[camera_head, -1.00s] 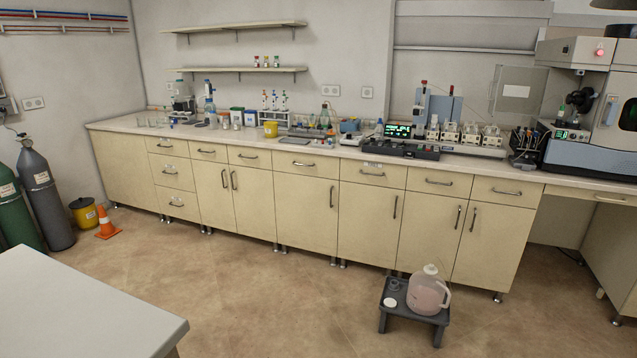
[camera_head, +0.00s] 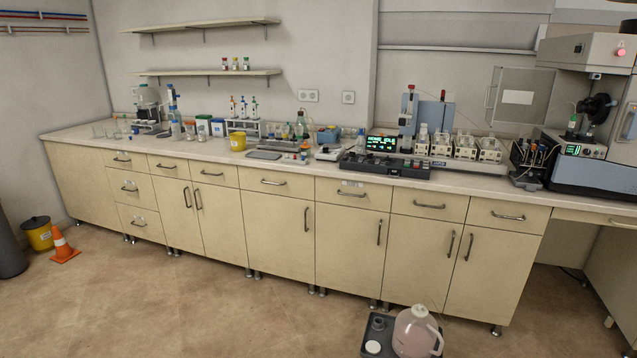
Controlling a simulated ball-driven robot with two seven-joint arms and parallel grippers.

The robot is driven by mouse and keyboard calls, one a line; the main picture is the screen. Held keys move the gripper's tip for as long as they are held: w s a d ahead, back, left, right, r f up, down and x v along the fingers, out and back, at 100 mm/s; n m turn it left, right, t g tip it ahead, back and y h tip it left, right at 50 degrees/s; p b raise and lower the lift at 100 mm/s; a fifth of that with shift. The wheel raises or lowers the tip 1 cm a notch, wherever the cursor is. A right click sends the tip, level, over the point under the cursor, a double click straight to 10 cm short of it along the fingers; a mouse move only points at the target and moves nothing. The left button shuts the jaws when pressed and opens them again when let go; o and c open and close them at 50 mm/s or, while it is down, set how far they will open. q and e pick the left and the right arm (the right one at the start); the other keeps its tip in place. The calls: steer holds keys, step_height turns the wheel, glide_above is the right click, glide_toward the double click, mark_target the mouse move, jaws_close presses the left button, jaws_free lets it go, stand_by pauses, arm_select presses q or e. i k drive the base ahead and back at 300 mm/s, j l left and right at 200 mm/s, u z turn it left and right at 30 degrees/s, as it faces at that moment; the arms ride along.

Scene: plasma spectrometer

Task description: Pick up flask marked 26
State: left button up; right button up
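Several small flasks and bottles (camera_head: 300,127) stand around the middle of the long bench. Some have dark or greenish contents. They are too small in the view for any marking to be read, so I cannot tell which is marked 26. Several clear glass vessels (camera_head: 112,130) stand at the bench's left end. Neither of my grippers is in view.
The long bench (camera_head: 300,172) with cream cabinets runs along the wall. An orange cone (camera_head: 62,247) and a yellow bin (camera_head: 38,235) are at left. The floor between is clear.

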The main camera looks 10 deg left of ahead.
mark_target(134, 130)
steer(key=i+j+u, duration=0.15)
steer(key=i+u, duration=0.25)
steer(key=i, duration=0.15)
steer(key=i+u, duration=0.35)
steer(key=i, duration=0.15)
steer(key=i+l+u, duration=0.2)
steer(key=i+u, duration=0.2)
steer(key=i, duration=0.15)
steer(key=i+l+u, duration=0.1)
steer(key=i+u, duration=0.2)
steer(key=i, duration=2.15)
steer(key=i+z, duration=0.2)
steer(key=i, duration=0.8)
steer(key=i+j+z, duration=0.15)
steer(key=j+z, duration=0.2)
steer(key=i+j+z, duration=0.15)
steer(key=z, duration=0.15)
steer(key=j+z, duration=0.35)
steer(key=i+j, duration=0.05)
steer(key=j, duration=0.05)
